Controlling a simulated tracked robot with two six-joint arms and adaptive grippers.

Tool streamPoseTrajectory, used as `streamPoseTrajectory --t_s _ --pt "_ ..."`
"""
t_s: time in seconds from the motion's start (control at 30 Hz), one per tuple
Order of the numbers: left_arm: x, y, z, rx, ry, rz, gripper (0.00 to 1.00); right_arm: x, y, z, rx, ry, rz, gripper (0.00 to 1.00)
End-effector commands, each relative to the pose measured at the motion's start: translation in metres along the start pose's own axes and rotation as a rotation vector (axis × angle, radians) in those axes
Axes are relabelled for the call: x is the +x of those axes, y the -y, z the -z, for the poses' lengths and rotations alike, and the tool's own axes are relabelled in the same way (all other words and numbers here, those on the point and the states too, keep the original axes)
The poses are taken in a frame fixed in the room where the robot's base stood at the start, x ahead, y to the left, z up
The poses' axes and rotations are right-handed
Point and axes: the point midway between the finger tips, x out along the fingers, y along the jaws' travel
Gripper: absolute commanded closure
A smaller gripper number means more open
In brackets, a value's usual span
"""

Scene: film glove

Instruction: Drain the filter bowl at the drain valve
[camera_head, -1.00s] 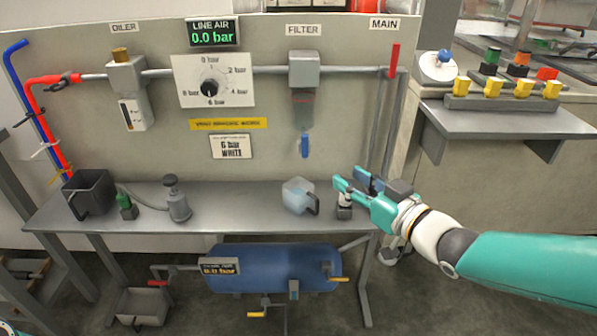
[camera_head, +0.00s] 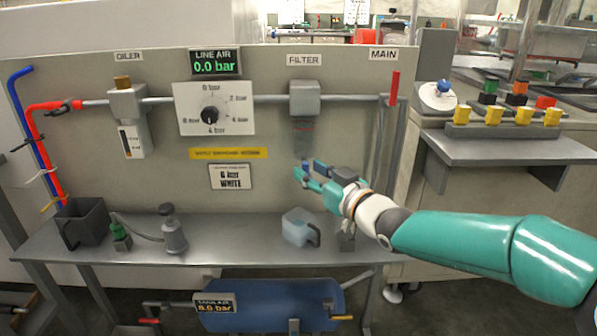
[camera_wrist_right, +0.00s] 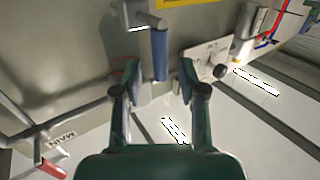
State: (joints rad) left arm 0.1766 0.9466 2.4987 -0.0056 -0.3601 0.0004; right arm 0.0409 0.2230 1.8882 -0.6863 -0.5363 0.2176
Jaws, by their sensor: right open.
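The filter (camera_head: 304,98) is a grey block on the air line under the FILTER label, with a dark translucent bowl (camera_head: 303,132) below it. The LINE AIR display (camera_head: 215,62) reads 0.0 bar. My left gripper is out of view.
A dark open container (camera_head: 84,222) and a grey canister (camera_head: 173,232) stand farther left. The red main handle (camera_head: 395,88) is upright at right. A blue tank (camera_head: 262,305) sits below.

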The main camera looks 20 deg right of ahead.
Motion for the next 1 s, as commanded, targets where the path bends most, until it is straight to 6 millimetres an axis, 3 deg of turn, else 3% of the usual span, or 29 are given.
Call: streamPoseTrajectory --t_s 0.2,0.57,0.8,0.93,0.97,1.0 --pt "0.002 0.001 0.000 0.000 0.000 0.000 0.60 0.024 0.000 -0.001 0.001 0.000 0.001 0.59" --pt "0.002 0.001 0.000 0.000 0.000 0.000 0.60 0.028 0.000 0.000 0.001 0.001 0.000 0.59" --pt "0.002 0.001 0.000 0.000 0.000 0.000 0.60 0.028 0.000 0.000 0.001 0.001 0.000 0.97" --pt "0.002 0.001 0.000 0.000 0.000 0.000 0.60 0.028 0.000 0.000 0.000 0.001 0.000 1.00" --pt "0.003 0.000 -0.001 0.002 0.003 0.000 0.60 0.034 0.020 0.001 0.003 0.001 0.009 1.00" --pt "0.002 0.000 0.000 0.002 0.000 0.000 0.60 0.032 0.011 0.000 0.000 0.001 0.004 1.00"
